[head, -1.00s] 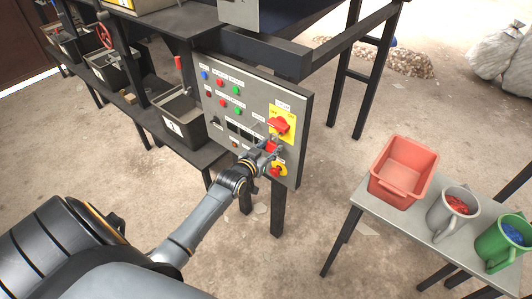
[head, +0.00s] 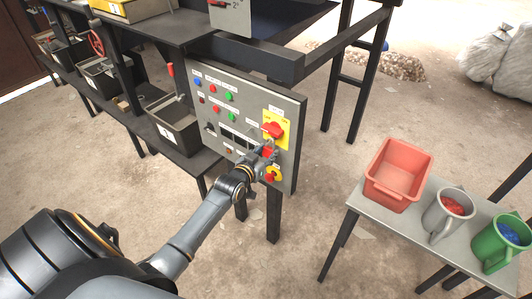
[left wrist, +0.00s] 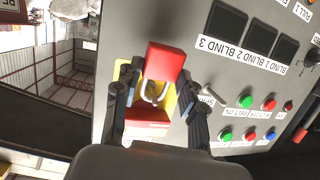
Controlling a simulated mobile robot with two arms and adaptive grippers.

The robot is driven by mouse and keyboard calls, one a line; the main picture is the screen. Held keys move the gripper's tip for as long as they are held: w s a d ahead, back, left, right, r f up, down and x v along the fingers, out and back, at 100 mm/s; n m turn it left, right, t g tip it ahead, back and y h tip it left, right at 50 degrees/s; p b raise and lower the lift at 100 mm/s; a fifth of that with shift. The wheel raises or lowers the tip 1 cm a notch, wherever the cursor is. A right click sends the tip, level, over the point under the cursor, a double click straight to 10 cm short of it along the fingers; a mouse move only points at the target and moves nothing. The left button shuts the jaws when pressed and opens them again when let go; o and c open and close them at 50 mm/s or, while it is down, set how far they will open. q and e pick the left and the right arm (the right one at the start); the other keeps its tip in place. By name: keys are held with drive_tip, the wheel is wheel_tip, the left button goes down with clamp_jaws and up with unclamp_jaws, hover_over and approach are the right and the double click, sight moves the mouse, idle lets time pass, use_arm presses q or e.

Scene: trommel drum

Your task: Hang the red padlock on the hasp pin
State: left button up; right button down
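The red padlock (head: 267,152) is held in front of the grey control panel, just below the red rotary switch (head: 273,130) on its yellow plate. My left gripper (head: 263,157) is shut on the padlock's body. In the left wrist view, which is upside down, the padlock body (left wrist: 165,62) sits between the fingertips of my left gripper (left wrist: 160,72). Its silver shackle (left wrist: 154,92) points toward the red switch handle (left wrist: 147,122). The hasp pin is not clearly visible, and I cannot tell whether the shackle is around it. My right gripper is not in view.
A red emergency button (head: 271,175) is close below the gripper. Coloured buttons (head: 228,97) are on the panel's upper left. A table (head: 350,203) with a red bin (head: 392,190) and two jugs stands at right. Dark bins (head: 180,133) stand at left.

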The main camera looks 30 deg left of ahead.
use_arm(q)
drive_tip(key=o, duration=0.5)
drive_tip(key=v, duration=1.2)
drive_tip(key=s+d+f+g, duration=0.2)
drive_tip(key=s+f, duration=0.3)
drive_tip(key=f, duration=0.5)
drive_tip(key=s+d+f+g+h, duration=0.1)
drive_tip(key=s+d+f+g, duration=0.2)
drive_tip(key=f, duration=0.8)
drive_tip(key=s+d+f+g, duration=0.1)
drive_tip(key=s+f+g, duration=0.1)
drive_tip(key=s+f, duration=0.6)
drive_tip(key=s+d+f+m+g, duration=0.1)
drive_tip(key=s+d+f+g, duration=0.1)
drive_tip(key=s+f, duration=0.4)
drive_tip(key=s+d+f+m+g, duration=0.1)
drive_tip(key=s+f, duration=0.4)
drive_tip(key=s, duration=0.6)
drive_tip(key=s+d+f+m+g, duration=0.1)
drive_tip(key=s+d+f+g, duration=0.2)
drive_tip(key=s+f, duration=0.3)
drive_tip(key=shift+s+d+f+g+h, duration=0.1)
drive_tip(key=shift+s+d+g, duration=0.05)
drive_tip(key=shift+s, duration=0.4)
drive_tip(key=shift+s+d+f+g+h, duration=0.1)
drive_tip(key=shift+s+f+g, duration=0.1)
drive_tip(key=shift+s, duration=0.35)
drive_tip(key=shift+s+d+f+g+h, duration=0.1)
drive_tip(key=shift+s+d+g, duration=0.05)
drive_tip(key=shift+s, duration=0.4)
